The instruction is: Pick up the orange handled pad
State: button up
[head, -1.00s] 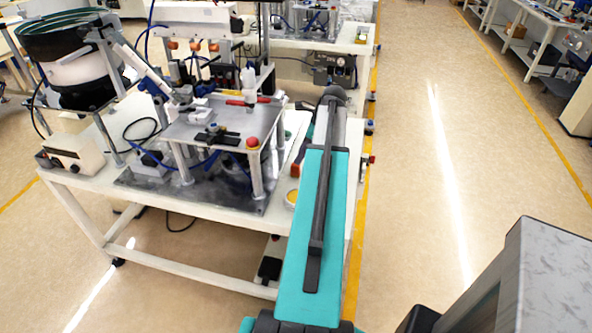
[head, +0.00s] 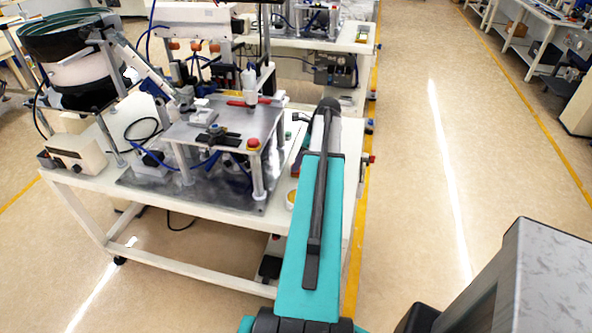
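I cannot make out the orange handled pad now. My teal and black arm (head: 312,230) reaches forward over the right end of the white machine table (head: 225,212) and covers part of its top. My gripper is not visible; the far end of the arm hides it. I cannot tell whether it holds anything.
On the table stand a metal fixture plate (head: 232,122) with a red button (head: 253,144), a bowl feeder (head: 70,45) and a beige control box (head: 75,155). A yellow round item (head: 291,196) lies beside my arm. The floor aisle (head: 420,150) at right is clear.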

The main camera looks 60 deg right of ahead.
jog(key=shift+p+x, duration=0.45)
jog(key=shift+x, duration=1.2)
grip_shut()
jog(key=shift+r, duration=0.15)
jog(key=shift+r+b, duration=0.8)
jog(key=shift+r, duration=0.65)
jog(key=s+d+r+b, duration=0.1)
jog(key=s+d+b, duration=0.1)
jog(key=s, duration=0.5)
jog(key=s+d+b, duration=0.1)
jog(key=s+d, duration=0.2)
jog(key=s, duration=0.5)
jog(key=shift+s+r+b, duration=0.2)
jog(key=shift+r+b, duration=0.15)
jog(key=shift+r, duration=0.05)
